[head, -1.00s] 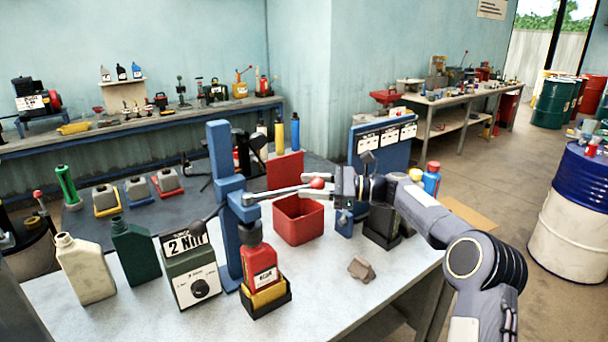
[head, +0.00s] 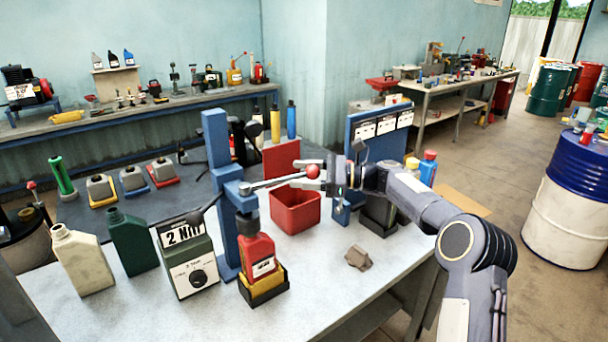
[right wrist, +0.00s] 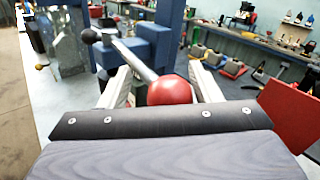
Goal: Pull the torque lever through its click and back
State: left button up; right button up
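The torque lever is a metal rod (head: 275,182) ending in a red ball knob (head: 313,172). It runs right from the tall blue post (head: 216,150) and lies almost level. In the right wrist view the red knob (right wrist: 170,91) sits between my two fingers, closer to the right finger, with a gap on its left. My right gripper (head: 304,176) is open around the knob. The torque box (head: 188,258) reads "2 NM" and has a dial. A red bottle (head: 258,257) stands in a yellow and black base beside the post. My left gripper is not in view.
A red bin (head: 296,212) stands just behind and below the lever. A cream bottle (head: 82,262) and a dark green bottle (head: 133,245) stand left of the box. A small brown block (head: 358,258) lies on the clear front right of the bench.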

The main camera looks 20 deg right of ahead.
jog(key=b+v, duration=0.1)
jog(key=v, duration=0.6)
jog(key=shift+s+d, duration=0.15)
jog(key=shift+d, duration=0.2)
